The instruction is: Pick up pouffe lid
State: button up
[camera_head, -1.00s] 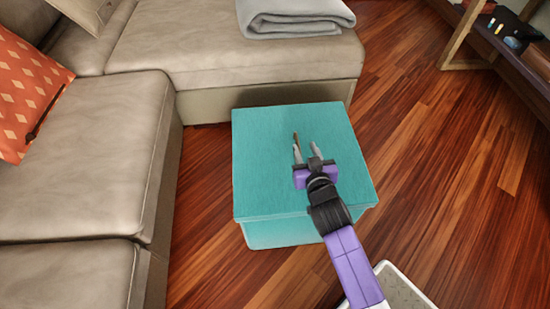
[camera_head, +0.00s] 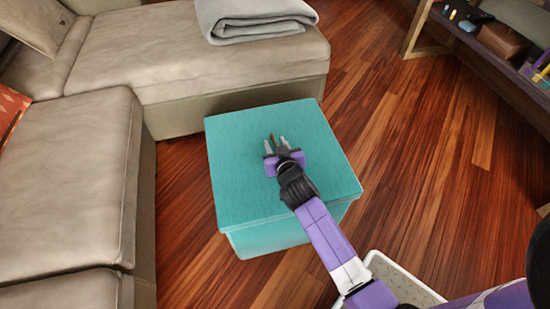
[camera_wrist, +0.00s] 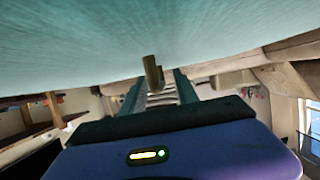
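The teal pouffe lid (camera_head: 238,168) lies flat on the teal pouffe (camera_head: 268,238) in the head view, and its surface fills the top of the wrist view (camera_wrist: 140,32). A small brown peg, which looks like the lid's handle, shows in the head view (camera_head: 272,136) and stands out from the teal surface in the wrist view (camera_wrist: 151,72). My gripper (camera_head: 276,143) is over the lid, open, with the peg showing between its fingers (camera_wrist: 158,92). I cannot tell whether a finger touches the peg. My gripper and arm hide part of the lid.
A beige sofa (camera_head: 70,180) stands left of and behind the pouffe, with a folded grey blanket (camera_head: 250,18) on it. A shelf with several items (camera_head: 485,62) is at the upper right. Wooden floor (camera_head: 420,150) is clear to the pouffe's right.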

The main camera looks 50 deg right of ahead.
jog(key=shift+w, duration=0.15)
jog(key=shift+d, duration=0.1)
grip_shut()
dwell(1.2)
jog(key=shift+r, duration=0.2)
